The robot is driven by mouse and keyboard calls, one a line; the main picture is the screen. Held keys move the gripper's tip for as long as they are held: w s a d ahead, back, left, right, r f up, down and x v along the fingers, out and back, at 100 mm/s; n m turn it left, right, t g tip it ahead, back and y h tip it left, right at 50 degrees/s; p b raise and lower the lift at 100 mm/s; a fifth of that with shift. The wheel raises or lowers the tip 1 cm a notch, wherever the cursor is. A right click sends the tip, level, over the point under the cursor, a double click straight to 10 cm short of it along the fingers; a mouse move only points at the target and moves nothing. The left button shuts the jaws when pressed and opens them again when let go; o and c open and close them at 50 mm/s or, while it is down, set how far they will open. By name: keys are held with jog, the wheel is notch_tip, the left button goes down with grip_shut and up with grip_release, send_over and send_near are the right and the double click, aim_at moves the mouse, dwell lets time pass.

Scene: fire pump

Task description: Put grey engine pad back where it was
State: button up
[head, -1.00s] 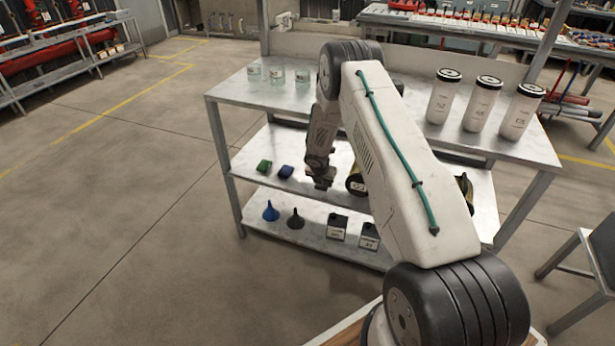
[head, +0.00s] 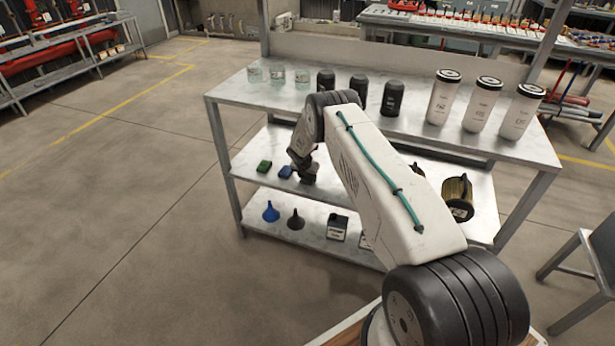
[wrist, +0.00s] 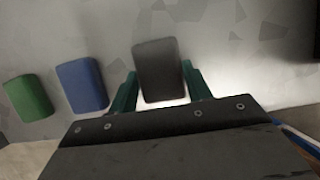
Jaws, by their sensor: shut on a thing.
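The grey engine pad (wrist: 160,70) is a dark grey block between the two green fingers of my gripper (wrist: 160,88) in the wrist view. My gripper is shut on it. The pad is at the middle shelf (head: 335,193), beside the blue pad (wrist: 82,85), with a gap between them. The green pad (wrist: 28,97) lies further left. In the head view my gripper (head: 303,176) is right of the blue pad (head: 285,171) and green pad (head: 264,167), and the grey pad is not clearly seen there. I cannot tell whether it touches the shelf.
Several black and white canisters (head: 441,97) and glass jars (head: 277,76) stand on the top shelf, above my gripper. Gold-and-black filters (head: 457,197) stand right on the middle shelf. Funnels (head: 271,211) and black boxes (head: 338,227) are on the bottom shelf.

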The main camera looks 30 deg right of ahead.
jog(key=shift+f, duration=0.1)
jog(key=o, duration=0.9)
jog(key=shift+o, duration=0.2)
jog(key=v, duration=1.2)
